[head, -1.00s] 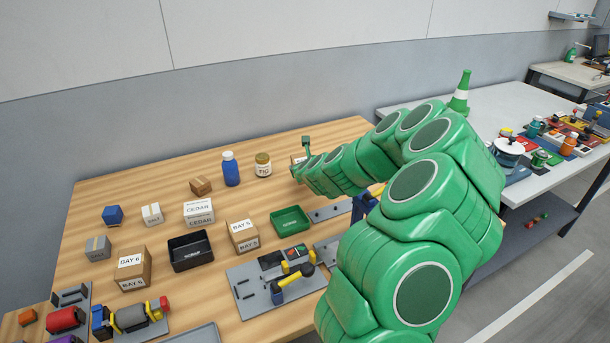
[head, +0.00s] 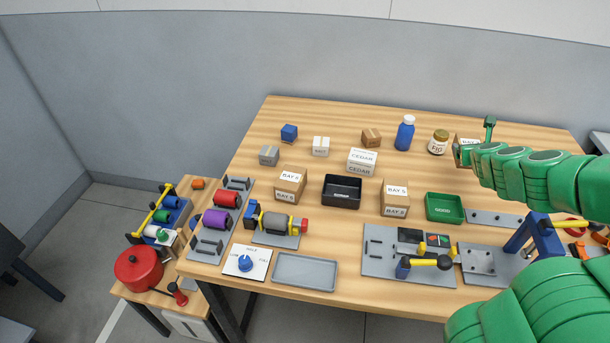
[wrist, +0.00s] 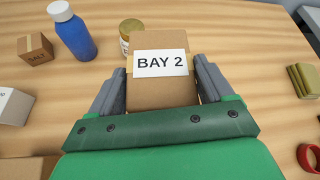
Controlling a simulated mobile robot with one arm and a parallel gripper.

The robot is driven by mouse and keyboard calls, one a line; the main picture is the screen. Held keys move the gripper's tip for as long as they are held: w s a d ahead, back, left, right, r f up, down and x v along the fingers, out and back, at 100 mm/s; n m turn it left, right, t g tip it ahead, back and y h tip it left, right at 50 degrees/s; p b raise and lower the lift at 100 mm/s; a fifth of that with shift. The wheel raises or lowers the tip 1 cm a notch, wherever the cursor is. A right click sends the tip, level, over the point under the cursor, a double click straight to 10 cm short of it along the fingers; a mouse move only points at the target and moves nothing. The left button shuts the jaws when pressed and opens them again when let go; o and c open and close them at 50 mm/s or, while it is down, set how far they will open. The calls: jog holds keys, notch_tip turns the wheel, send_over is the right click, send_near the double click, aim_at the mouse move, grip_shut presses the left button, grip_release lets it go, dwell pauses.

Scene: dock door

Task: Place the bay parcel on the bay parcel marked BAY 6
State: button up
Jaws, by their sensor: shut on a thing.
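My gripper (wrist: 157,85) is shut on a cardboard parcel labelled BAY 2 (wrist: 165,90), with one finger at each side. In the head view this parcel (head: 468,141) is mostly hidden behind my gripper (head: 463,153), right of the jar. I cannot tell its height above the table. The BAY 6 parcel (head: 291,183), a brown box with white labels on top and front, stands on the wooden table left of the black tray, well left of my gripper. A similar parcel (head: 395,197), apparently BAY 5, stands right of that tray.
A black tray (head: 326,202) and CEDAR box (head: 361,167) lie between the parcels. A blue bottle (head: 405,133) and FIG jar (head: 438,142) stand left of my gripper. A green tray (head: 430,217) is in front. Small boxes, including a grey one (head: 269,155), stand behind the BAY 6 parcel.

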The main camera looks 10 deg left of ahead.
jog(key=s+a+r+n+g+y, duration=0.2)
jog(key=s+a+n+y, duration=0.25)
jog(key=a, duration=0.65)
jog(key=s+a+r+n+g+y, duration=0.15)
jog(key=s+a+n+y, duration=0.3)
jog(key=a, duration=0.65)
jog(key=s+a+r+n+g+y, duration=0.1)
jog(key=s+a+n+g+y, duration=0.4)
jog(key=a, duration=0.6)
jog(key=s+a+r+n+g, duration=0.3)
jog(key=s+a+r+n, duration=0.15)
jog(key=s+a, duration=0.5)
send_over(298, 178)
jog(key=shift+m, duration=0.35)
jog(key=shift+s+d+f, duration=0.1)
jog(key=shift+f, duration=5.9)
jog(key=o, duration=1.5)
jog(key=shift+f, duration=0.1)
jog(key=shift+c, duration=0.2)
